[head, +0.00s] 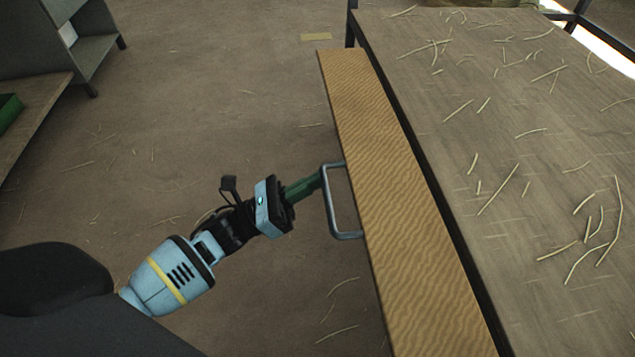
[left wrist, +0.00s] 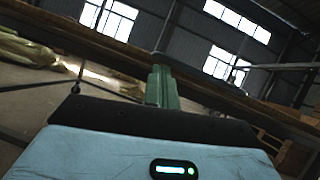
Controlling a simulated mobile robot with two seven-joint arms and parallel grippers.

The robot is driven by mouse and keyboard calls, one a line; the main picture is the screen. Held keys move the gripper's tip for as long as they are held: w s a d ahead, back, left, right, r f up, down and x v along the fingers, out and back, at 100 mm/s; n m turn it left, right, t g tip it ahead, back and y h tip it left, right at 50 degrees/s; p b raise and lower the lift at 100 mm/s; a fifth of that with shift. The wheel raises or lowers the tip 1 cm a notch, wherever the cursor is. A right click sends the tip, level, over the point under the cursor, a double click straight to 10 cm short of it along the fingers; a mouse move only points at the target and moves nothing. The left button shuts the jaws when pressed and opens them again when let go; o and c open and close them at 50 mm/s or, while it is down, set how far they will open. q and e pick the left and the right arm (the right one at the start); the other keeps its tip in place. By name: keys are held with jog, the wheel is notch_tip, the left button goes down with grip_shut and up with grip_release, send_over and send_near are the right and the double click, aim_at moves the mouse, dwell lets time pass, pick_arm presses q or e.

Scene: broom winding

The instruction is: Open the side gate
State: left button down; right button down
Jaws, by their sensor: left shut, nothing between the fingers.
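The side gate (head: 400,215) is a long, light wooden board along the left side of the work table. A grey U-shaped metal handle (head: 328,212) sticks out from its left face. My left gripper (head: 318,181) comes in from the left with its green fingers shut and nothing between them. Its fingertips are at the upper part of the handle; I cannot tell whether they touch it. In the left wrist view the green fingers (left wrist: 161,88) are together, with a thin grey bar just beyond their tips. My right gripper is not in view.
The wooden table top (head: 500,150) is strewn with loose straws, and a dark gap runs between it and the gate. A grey shelf unit (head: 95,50) and a green box (head: 9,110) are at the upper left. The floor left of the gate is mostly open.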

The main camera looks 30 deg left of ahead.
pick_arm(q)
jog(key=v, duration=0.9)
jog(key=shift+a, duration=0.2)
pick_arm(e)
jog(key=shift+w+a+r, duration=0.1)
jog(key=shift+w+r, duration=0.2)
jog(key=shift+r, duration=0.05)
pick_arm(q)
jog(key=shift+s+f, duration=0.1)
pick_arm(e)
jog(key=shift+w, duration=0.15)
